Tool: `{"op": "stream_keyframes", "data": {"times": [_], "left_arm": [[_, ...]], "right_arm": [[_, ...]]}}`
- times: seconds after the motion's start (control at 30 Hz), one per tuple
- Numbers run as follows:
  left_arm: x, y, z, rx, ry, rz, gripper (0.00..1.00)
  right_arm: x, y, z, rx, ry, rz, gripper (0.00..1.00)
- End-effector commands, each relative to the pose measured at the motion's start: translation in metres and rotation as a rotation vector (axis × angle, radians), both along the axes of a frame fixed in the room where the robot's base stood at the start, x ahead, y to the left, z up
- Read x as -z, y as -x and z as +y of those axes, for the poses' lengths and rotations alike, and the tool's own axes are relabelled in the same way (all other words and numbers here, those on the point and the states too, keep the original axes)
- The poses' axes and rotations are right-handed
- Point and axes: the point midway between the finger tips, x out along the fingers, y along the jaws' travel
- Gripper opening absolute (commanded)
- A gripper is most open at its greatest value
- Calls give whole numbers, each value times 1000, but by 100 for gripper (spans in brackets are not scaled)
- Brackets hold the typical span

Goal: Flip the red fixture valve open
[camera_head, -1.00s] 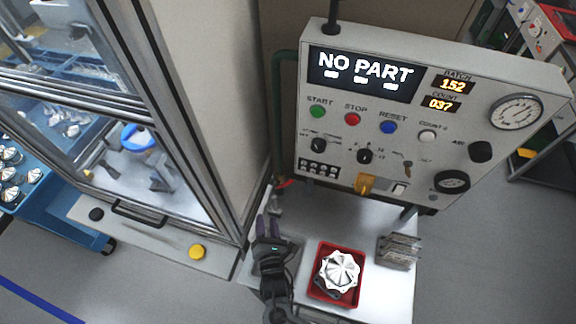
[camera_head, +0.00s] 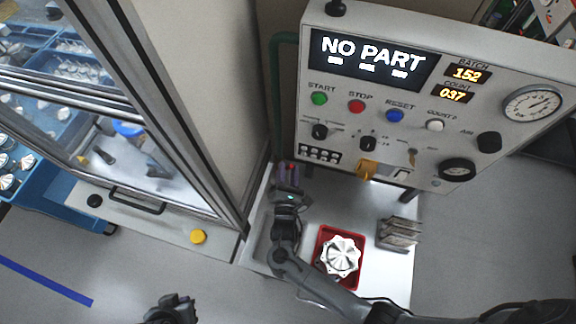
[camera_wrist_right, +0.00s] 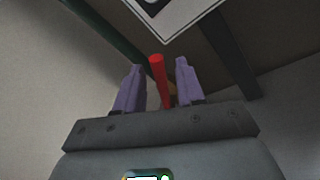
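The red valve handle (camera_wrist_right: 159,80) stands between the two purple fingers of my right gripper (camera_wrist_right: 157,84) in the right wrist view, with a gap to each finger. The fingers are apart and do not visibly press on it. In the head view my right gripper (camera_head: 288,173) is at the back left of the white table, by the lower end of the green pipe.
A control panel (camera_head: 330,105) reading NO PART rises behind the table (camera_head: 375,205). A red tray (camera_head: 359,236) with a silver housing (camera_head: 340,257) and a stack of grey plates (camera_head: 399,232) stand to the right. The glazed cabinet (camera_head: 215,160) is close on the left.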

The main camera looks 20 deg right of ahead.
Motion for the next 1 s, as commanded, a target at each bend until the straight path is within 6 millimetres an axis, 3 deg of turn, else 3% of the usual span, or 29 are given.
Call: {"op": "stream_keyframes", "data": {"times": [0.2, 0.5, 0.57, 0.77, 1.0], "left_arm": [[-2, -1, -1, -4, 5, -2, 0], [-2, -1, -2, -7, 9, -3, 0], [-2, -1, -2, -6, 9, -3, 0], [-2, -1, -2, -5, 7, -3, 0], [-2, -1, 0, 0, 0, -3, 0]], "right_arm": [[0, -13, -6, -1, -1, 0, 38], [0, -15, -7, -1, -1, 0, 38], [0, -15, -7, -1, -1, 0, 32], [0, -15, -7, -1, -1, 0, 2], [0, -15, -7, -1, -1, 0, 0]]}}
